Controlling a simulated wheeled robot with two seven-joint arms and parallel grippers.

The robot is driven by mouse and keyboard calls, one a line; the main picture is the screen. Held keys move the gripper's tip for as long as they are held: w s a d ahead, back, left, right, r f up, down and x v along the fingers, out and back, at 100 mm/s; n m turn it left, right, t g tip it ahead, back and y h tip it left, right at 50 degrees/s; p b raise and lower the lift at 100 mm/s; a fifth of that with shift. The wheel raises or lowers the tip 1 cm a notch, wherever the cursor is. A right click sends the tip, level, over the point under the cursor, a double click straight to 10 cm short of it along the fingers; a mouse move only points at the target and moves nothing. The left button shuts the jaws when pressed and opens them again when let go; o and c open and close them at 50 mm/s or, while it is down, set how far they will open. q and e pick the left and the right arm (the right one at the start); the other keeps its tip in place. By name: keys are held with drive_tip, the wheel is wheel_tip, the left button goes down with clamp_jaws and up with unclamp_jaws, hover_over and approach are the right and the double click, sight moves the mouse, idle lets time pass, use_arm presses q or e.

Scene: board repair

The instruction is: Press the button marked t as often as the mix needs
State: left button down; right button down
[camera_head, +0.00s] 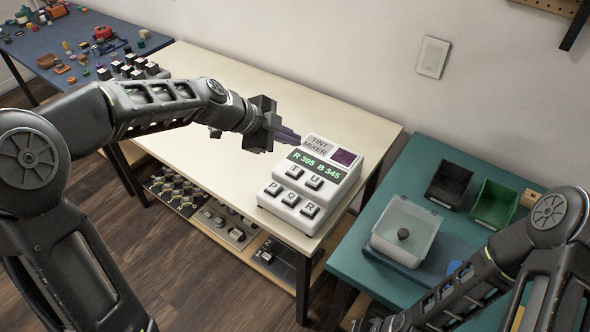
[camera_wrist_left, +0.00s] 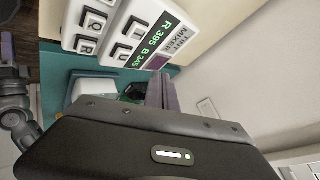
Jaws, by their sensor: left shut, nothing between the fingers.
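The white tint mixer (camera_head: 263,198) stands on the cream table. Its green display (camera_head: 316,166) reads R 395 B 345, beside a dark purple swatch (camera_head: 344,157). The button marked T (camera_head: 294,172) is in the upper button row, left of U (camera_head: 314,182). P, Q and R are in the row below. My left gripper (camera_head: 291,136) is shut and empty, above and behind the mixer's label, apart from the T button. In the left wrist view its fingers (camera_wrist_left: 160,92) show below the mixer (camera_wrist_left: 108,62). My right gripper (camera_head: 376,324) is partly cut off at the bottom edge.
A teal table (camera_head: 362,238) at the right holds a clear lidded box (camera_head: 404,229), a black bin (camera_head: 448,184) and a green bin (camera_head: 493,204). A blue table (camera_head: 30,48) with small parts stands far left.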

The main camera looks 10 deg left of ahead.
use_arm(q)
drive_tip(key=b, duration=0.3)
hover_over(291, 170)
wheel_tip(291, 170, down, 5)
drive_tip(key=shift+f, duration=0.15)
drive_tip(key=shift+f+b, duration=0.55)
drive_tip(key=shift+b, duration=0.35)
idle(1.0)
drive_tip(key=shift+f+b, duration=0.4)
drive_tip(key=shift+b, duration=0.6)
drive_tip(key=shift+f+b, duration=0.6)
drive_tip(key=shift+b, duration=0.3)
idle(0.6)
drive_tip(key=shift+r, duration=1)
drive_tip(key=shift+r, duration=0.15)
